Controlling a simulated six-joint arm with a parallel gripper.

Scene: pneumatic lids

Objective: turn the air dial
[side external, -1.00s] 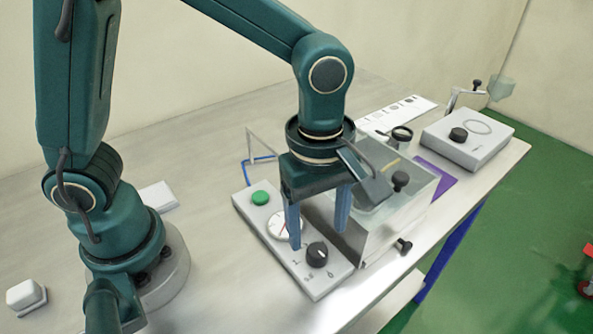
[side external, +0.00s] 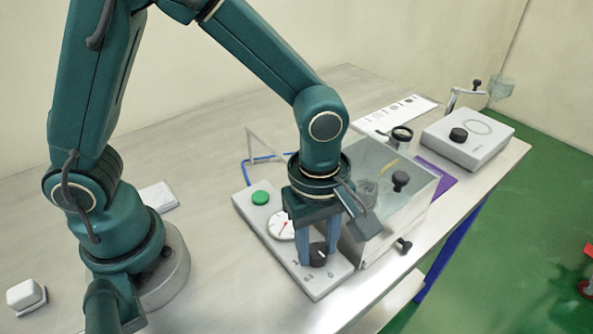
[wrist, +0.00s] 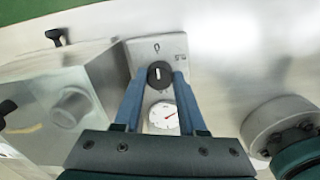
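The air dial, a black round knob (side external: 319,257) with a white mark, sits at the front end of a light grey panel (side external: 301,282) with printed numbers beside it. My gripper (side external: 318,258) points down over it, one blue finger on each side. In the wrist view the dial (wrist: 160,74) lies between the fingertips (wrist: 162,76), which appear to touch its sides. A white gauge (side external: 281,226) with a red needle and a green button (side external: 260,197) are on the same panel. The gauge (wrist: 163,117) also shows between my fingers in the wrist view.
A clear-lidded box (side external: 376,215) with a black knob (side external: 400,180) stands close beside the panel on the right. A grey unit with a black knob (side external: 458,135) is at the far right. The table's front edge is near the panel.

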